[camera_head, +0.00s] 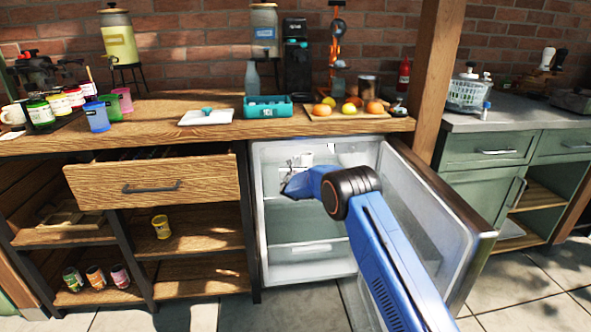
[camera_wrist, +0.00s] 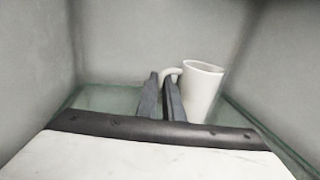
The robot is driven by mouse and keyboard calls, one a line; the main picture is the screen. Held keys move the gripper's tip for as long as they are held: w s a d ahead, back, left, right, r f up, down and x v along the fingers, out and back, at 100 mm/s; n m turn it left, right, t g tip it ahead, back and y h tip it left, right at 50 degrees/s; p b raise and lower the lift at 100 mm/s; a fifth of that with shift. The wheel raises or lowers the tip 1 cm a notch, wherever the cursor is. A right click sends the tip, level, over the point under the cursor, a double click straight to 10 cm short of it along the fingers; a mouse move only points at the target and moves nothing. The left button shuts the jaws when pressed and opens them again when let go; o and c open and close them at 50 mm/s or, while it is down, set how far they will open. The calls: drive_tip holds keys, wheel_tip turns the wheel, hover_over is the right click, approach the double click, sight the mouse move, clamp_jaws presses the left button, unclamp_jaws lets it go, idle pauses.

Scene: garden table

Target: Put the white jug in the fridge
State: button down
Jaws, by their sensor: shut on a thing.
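The fridge (camera_head: 262,230) stands open under the counter, with its door (camera_head: 440,215) swung out to the right. My arm reaches into its upper part. The white jug (camera_wrist: 203,92) is inside, upright or nearly so, over a glass shelf (camera_wrist: 100,98); I cannot tell whether its base touches the shelf. My gripper (camera_wrist: 163,80) is shut on the jug's handle, at the jug's left side. In the head view a small part of the jug (camera_head: 307,158) shows beside my gripper (camera_head: 296,166); the rest is hard to make out.
A wooden drawer (camera_head: 150,182) sticks out to the left of the fridge. The counter above holds a teal basket (camera_head: 268,107) and a board with fruit (camera_head: 345,113). The fridge's lower part looks clear.

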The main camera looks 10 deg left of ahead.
drive_tip(key=shift+f, duration=1.75)
drive_tip(key=c, duration=1.9)
unclamp_jaws()
drive_tip(key=shift+f, duration=0.15)
drive_tip(key=shift+s, duration=0.5)
drive_tip(key=s, duration=0.7)
drive_tip(key=s+d, duration=0.1)
drive_tip(key=s, duration=0.3)
drive_tip(key=shift+r, duration=0.2)
